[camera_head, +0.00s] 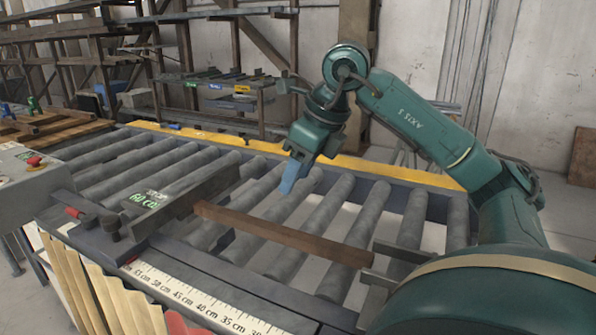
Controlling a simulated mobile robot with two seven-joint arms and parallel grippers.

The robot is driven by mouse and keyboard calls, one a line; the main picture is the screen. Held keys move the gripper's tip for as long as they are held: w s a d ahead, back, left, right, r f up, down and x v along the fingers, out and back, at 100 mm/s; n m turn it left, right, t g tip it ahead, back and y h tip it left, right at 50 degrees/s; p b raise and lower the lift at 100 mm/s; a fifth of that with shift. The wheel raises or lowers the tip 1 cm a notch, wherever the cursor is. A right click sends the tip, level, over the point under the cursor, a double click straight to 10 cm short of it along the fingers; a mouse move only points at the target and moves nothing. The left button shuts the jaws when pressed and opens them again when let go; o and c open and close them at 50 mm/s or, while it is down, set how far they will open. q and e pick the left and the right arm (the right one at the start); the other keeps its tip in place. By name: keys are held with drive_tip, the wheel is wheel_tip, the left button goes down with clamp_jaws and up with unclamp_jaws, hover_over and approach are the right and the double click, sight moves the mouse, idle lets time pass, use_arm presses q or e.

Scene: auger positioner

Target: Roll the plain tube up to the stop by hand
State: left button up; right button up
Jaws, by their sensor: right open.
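The plain tube (285,236) is a brown square bar lying across several grey rollers. The stop (160,202) is a dark block marked "STOP 60 cm" at the left, by the tube's left end. I cannot tell whether they touch. My right gripper (288,182) has blue fingers pointing down above the rollers. It is open and empty, behind the tube and apart from it. My left gripper is not in view.
The roller table has a yellow far rail (362,165) and a white scale (190,297) along its front. A grey control box (30,183) with a red button is at left. Racks (97,55) stand behind.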

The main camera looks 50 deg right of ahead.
sight(273, 227)
drive_tip(key=shift+a, duration=0.1)
drive_tip(key=b+x, duration=0.1)
drive_tip(key=x, duration=1.2)
drive_tip(key=shift+c, duration=0.6)
clamp_jaws()
drive_tip(key=shift+o, duration=0.6)
unclamp_jaws()
drive_tip(key=p+v, duration=0.1)
drive_tip(key=v, duration=1.2)
